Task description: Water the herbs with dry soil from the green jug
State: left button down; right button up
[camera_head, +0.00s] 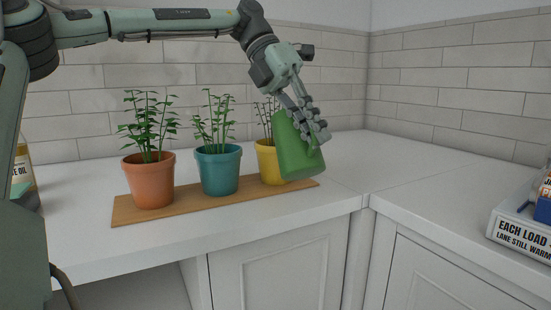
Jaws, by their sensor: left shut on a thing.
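My left gripper (310,122) is shut on the green jug (298,155) and holds it tilted in front of the yellow pot (269,163) at the right end of the row. The jug hides part of that pot and its herb (266,112). A teal pot (218,173) with a leafy herb (214,125) stands in the middle. An orange pot (149,184) with a taller herb (149,120) stands at the left. The soil in the pots cannot be made out, and no water stream shows. My right gripper is out of view.
The pots stand on a wooden board (125,211) on the white counter (75,225). A labelled bottle (23,168) is at the left edge. A white printed box (522,236) lies at the right edge. The counter corner right of the jug is clear. Tiled walls (440,82) close the back.

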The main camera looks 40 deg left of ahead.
pick_arm(q)
jog(key=shift+a, duration=0.2)
jog(key=shift+d+r, duration=0.1)
jog(key=shift+w+a+p, duration=0.45)
jog(key=shift+a+p, duration=0.35)
jog(key=shift+p, duration=0.2)
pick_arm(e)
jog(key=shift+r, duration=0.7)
